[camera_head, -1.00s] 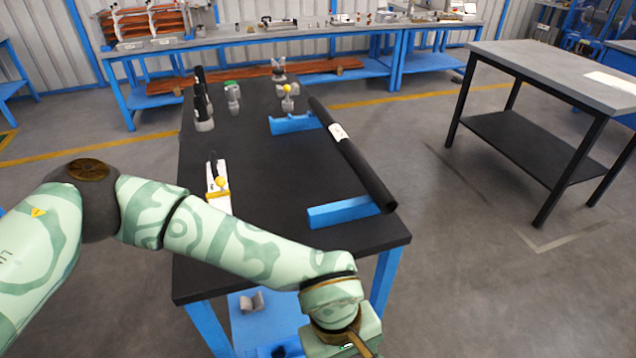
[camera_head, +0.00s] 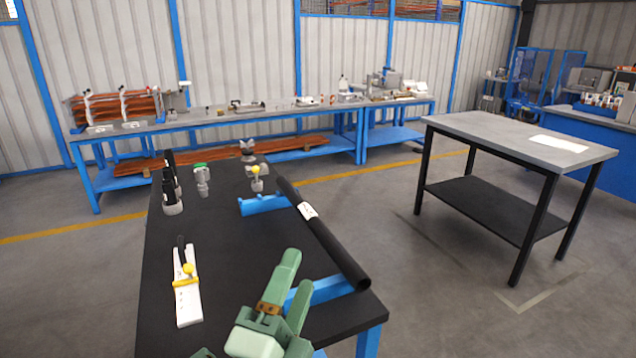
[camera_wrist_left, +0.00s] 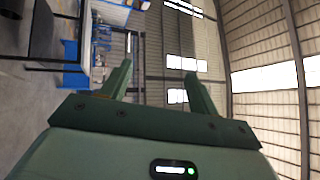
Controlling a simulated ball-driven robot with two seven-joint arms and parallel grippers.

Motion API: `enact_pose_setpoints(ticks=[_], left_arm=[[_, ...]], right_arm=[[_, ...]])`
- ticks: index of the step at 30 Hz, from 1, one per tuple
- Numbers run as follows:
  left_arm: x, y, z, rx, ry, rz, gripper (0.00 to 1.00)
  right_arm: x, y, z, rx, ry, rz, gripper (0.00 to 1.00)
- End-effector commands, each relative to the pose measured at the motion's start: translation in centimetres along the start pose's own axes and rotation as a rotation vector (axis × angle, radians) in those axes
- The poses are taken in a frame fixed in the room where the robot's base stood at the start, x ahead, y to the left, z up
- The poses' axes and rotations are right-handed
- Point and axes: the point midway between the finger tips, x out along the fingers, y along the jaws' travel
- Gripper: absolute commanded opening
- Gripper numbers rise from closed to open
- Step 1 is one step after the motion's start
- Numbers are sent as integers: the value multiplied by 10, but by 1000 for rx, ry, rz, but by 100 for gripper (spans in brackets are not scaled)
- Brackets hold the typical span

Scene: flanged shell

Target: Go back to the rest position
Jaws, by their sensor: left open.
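My left gripper (camera_head: 297,288) is in the head view at the bottom middle, in front of the table's near right part. Its two green fingers are apart with nothing between them, pointing up. In the left wrist view the fingers (camera_wrist_left: 160,82) are spread and empty, facing the hall's wall and roof. My left arm is mostly below the head view. My right gripper is in neither view.
The black-topped table (camera_head: 225,255) bears a long black tube (camera_head: 325,237) on blue supports (camera_head: 262,204), a white tool with a yellow part (camera_head: 187,290), and black-topped pieces (camera_head: 172,195). A grey table (camera_head: 500,135) stands right, with open floor between.

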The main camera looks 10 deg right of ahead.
Motion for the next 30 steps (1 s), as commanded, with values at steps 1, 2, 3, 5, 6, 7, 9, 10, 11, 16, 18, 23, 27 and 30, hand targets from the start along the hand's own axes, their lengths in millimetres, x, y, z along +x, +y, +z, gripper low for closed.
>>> enact_pose_setpoints(ticks=[1,2,3,5,6,7,9,10,11,16,18,23,27,30], left_arm=[[-15,24,35,-78,-125,100,61],[-27,38,56,-123,-204,159,61],[-45,57,82,-180,-308,236,61],[-79,83,116,-257,-457,346,61],[-103,99,135,-298,-553,413,61],[-122,108,147,-327,-618,458,61],[-164,127,170,-377,-755,553,61],[-180,132,177,-396,-807,587,61],[-197,138,184,-410,-855,620,61],[-280,152,208,-461,-1091,771,61],[-311,154,214,-472,-1175,823,61],[-363,170,219,-496,-1306,927,61],[-378,232,212,-558,-1293,994,61],[-395,277,204,-610,-1291,1045,61]], right_arm=[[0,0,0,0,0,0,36],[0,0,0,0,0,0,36],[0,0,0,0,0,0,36],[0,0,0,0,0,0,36],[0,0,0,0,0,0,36],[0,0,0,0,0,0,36],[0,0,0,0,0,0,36],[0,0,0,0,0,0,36],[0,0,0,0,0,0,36],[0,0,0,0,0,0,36],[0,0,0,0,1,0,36],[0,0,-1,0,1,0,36],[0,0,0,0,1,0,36],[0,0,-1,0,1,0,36]])
